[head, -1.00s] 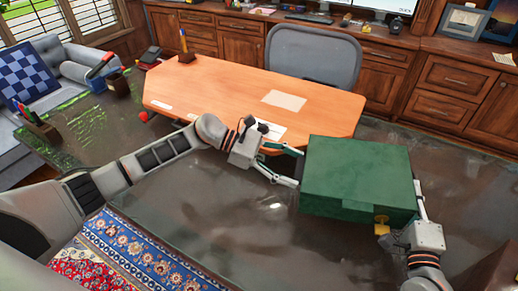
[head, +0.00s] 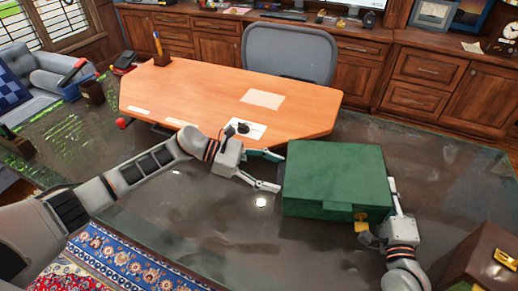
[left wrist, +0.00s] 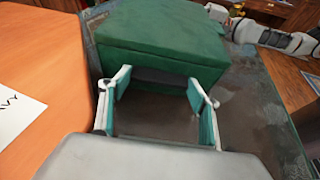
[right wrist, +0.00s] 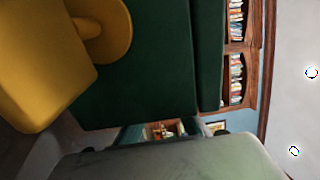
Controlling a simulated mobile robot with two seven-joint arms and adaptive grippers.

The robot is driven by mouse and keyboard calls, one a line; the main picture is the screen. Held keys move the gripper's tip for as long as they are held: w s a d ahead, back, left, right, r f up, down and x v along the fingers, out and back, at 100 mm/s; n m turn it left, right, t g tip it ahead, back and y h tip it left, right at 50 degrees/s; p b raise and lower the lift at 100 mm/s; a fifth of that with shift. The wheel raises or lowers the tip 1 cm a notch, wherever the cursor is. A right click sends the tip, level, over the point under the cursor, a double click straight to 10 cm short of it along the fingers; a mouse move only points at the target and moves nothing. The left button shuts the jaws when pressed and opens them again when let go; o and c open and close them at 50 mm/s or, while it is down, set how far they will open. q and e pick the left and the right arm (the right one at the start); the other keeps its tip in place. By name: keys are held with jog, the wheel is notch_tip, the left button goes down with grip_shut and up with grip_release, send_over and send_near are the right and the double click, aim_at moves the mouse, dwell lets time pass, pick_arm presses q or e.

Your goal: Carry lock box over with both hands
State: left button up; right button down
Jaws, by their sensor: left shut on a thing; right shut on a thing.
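The lock box is a dark green box (head: 335,177) with a yellow padlock (head: 362,227) at its front. It hangs between my two grippers above the dark glossy floor, roughly level. My left gripper (head: 281,172) has its fingers set wide apart at the box's left side. The left wrist view shows both fingertips at the box (left wrist: 165,35). My right gripper (head: 393,195) is at the box's right side, one finger along the wall; the other finger is hidden. In the right wrist view the green wall (right wrist: 140,75) and the yellow padlock (right wrist: 45,60) are very close.
An orange-topped desk (head: 210,95) stands just beyond the box, with a grey chair (head: 290,52) behind it. Wood cabinets (head: 430,82) line the back. A brown wooden piece with a gold fitting (head: 485,255) is at the lower right.

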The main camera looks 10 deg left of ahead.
pick_arm(q)
jog(key=shift+f, duration=0.25)
pick_arm(e)
jog(key=shift+f, duration=0.25)
pick_arm(q)
jog(key=o, duration=2.1)
jog(key=shift+f, duration=0.15)
pick_arm(e)
jog(key=c, duration=2.2)
grip_release()
jog(key=shift+f, duration=0.1)
jog(key=shift+o, duration=0.2)
pick_arm(q)
jog(key=shift+w+r, duration=0.1)
jog(key=shift+r, duration=0.2)
notch_tip(320, 180, up, 9)
jog(key=shift+r, duration=0.2)
